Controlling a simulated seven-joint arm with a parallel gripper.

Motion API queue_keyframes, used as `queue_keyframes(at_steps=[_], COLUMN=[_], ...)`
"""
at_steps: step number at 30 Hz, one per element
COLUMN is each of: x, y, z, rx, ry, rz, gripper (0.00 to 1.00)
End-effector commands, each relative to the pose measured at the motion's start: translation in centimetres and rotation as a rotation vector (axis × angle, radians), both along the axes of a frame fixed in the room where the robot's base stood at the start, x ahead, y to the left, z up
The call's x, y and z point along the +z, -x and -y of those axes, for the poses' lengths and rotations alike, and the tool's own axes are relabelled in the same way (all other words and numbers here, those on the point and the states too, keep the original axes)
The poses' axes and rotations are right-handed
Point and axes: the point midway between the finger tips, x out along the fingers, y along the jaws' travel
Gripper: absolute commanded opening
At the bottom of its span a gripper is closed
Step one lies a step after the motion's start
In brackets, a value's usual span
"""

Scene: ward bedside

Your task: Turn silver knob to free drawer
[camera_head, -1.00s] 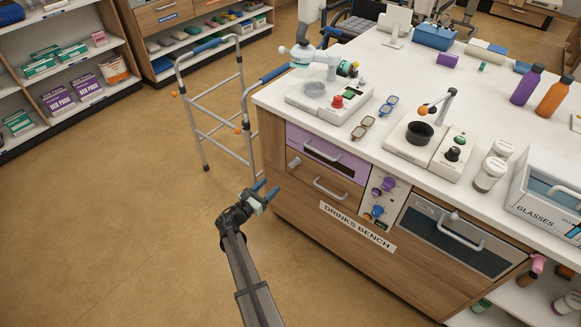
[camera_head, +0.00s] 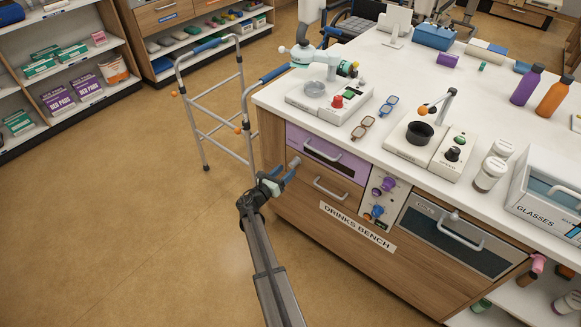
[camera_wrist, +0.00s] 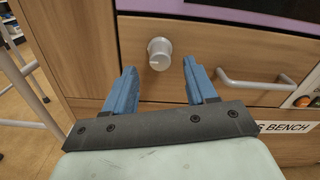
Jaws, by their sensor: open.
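The silver knob (camera_wrist: 160,53) shows in the wrist view on a wooden drawer front (camera_wrist: 205,60), a little beyond and between my fingertips. In the head view the knob (camera_head: 295,162) sits at the left of the wooden drawer (camera_head: 340,185), below a purple drawer (camera_head: 325,150). My gripper (camera_head: 279,177) is open, its blue fingers pointing at the drawer front. In the wrist view my gripper (camera_wrist: 160,85) has nothing between its fingers, and the knob appears apart from them. The wooden drawer is shut and has a silver bar handle (camera_wrist: 256,82).
A walking frame (camera_head: 215,115) stands left of the bench, close to my gripper. A panel with purple and blue knobs (camera_head: 379,200) is right of the drawer. A "DRINKS BENCH" label (camera_head: 357,226) is below. The floor (camera_head: 130,220) at left is clear.

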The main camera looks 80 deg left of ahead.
Motion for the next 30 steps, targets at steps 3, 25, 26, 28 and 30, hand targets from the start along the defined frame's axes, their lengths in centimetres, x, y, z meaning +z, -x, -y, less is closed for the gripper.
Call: queue_keyframes(at_steps=[3, 25, 26, 28, 30], x=[0.0, 0.0, 0.0, 0.0, 0.0], y=[-1.3, -3.0, -3.0, -3.0, -3.0], z=[-1.4, -3.0, -3.0, -3.0, -3.0], rx=[0.000, 0.001, 0.001, 0.001, 0.001], ry=[0.000, -0.001, -0.001, -0.001, -0.001], rz=[0.000, -0.001, -0.001, -0.001, -0.001], gripper=[0.56, 0.47, 0.44, 0.37, 0.31])
